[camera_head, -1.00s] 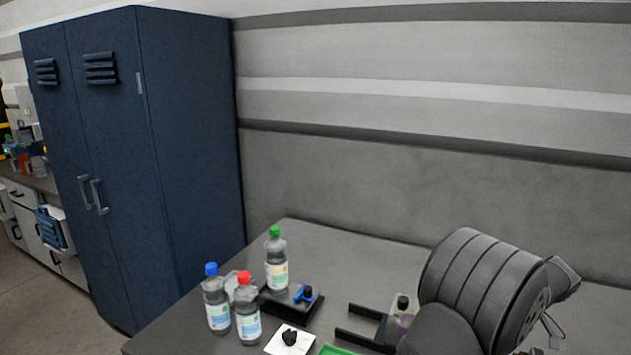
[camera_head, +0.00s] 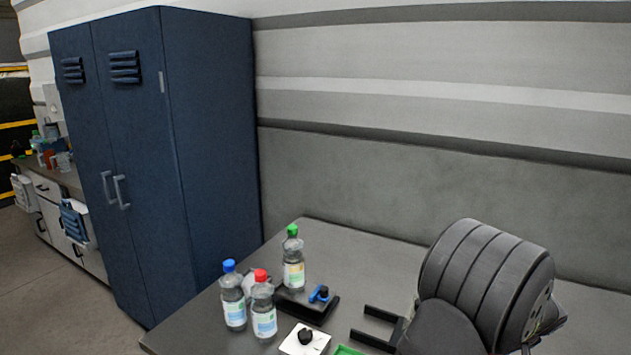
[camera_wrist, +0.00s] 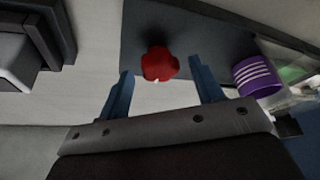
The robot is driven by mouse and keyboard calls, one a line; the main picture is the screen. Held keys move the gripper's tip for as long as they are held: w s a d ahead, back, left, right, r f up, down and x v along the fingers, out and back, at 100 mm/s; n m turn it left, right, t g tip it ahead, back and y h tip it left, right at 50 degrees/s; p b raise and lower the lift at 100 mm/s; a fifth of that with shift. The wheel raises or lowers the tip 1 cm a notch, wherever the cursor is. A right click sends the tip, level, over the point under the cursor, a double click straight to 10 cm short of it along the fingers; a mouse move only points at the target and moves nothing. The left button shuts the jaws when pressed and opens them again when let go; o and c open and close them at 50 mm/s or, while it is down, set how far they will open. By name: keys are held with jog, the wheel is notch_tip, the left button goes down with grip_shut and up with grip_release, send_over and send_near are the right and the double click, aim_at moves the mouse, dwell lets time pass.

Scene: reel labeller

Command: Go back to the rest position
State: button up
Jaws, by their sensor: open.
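My gripper (camera_wrist: 160,66) is open in the wrist view, its two blue fingers apart. A red object (camera_wrist: 159,62) shows between and beyond the fingertips; I cannot tell its distance, and nothing is visibly clamped. In the head view, my dark ribbed arm (camera_head: 487,270) fills the lower right, over the table (camera_head: 385,262). A bottle with a green cap (camera_head: 293,262) stands upright on the table. Bottles with a blue cap (camera_head: 233,300) and a red cap (camera_head: 263,310) stand in front of it.
A black fixture with a blue part (camera_head: 308,300) sits beside the bottles. A white plate with a black knob (camera_head: 304,340), a two-pronged black holder (camera_head: 375,328) and a green edge (camera_head: 346,350) lie nearer. A blue locker (camera_head: 165,160) stands left. A purple striped object (camera_wrist: 257,77) is right in the wrist view.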

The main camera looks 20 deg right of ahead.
jog(key=m+h, duration=0.1)
jog(key=m, duration=0.4)
jog(key=shift+w+a+g+h, duration=0.1)
jog(key=shift+a+g+h, duration=0.1)
jog(key=shift+g+h, duration=0.2)
jog(key=shift+w+m+g+h, duration=0.1)
jog(key=shift+m+g+h, duration=0.2)
jog(key=shift+m, duration=0.85)
jog(key=shift+w+m+g+h, duration=0.1)
jog(key=shift+m+g+h, duration=0.2)
jog(key=shift+m, duration=0.85)
jog(key=shift+m, duration=0.4)
